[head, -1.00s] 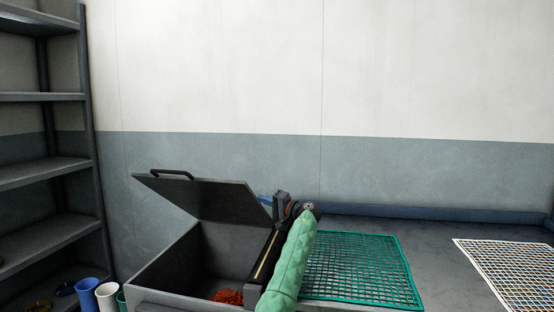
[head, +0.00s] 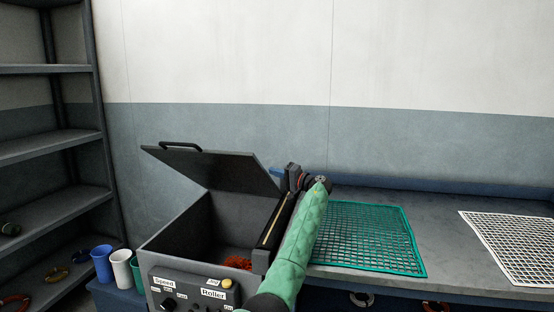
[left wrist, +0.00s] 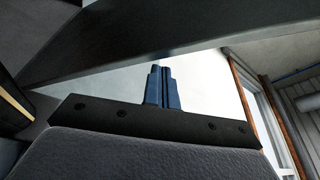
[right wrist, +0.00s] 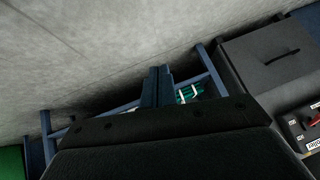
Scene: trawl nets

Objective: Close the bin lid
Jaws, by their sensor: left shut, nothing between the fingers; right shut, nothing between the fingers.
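The grey bin (head: 180,240) stands left of centre in the head view. Its lid (head: 225,165) is tilted up and open, with a dark handle (head: 180,147) along its upper edge. An orange-red tangle (head: 238,263) lies inside. My left gripper (left wrist: 161,70) is shut and empty in the left wrist view, beneath a dark slab (left wrist: 170,35) that looks like part of the bin or lid. My right gripper (right wrist: 158,72) is shut and empty in the right wrist view, apart from the lid and handle (right wrist: 282,56) at upper right.
Shelves (head: 60,150) and cups (head: 121,268) are left.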

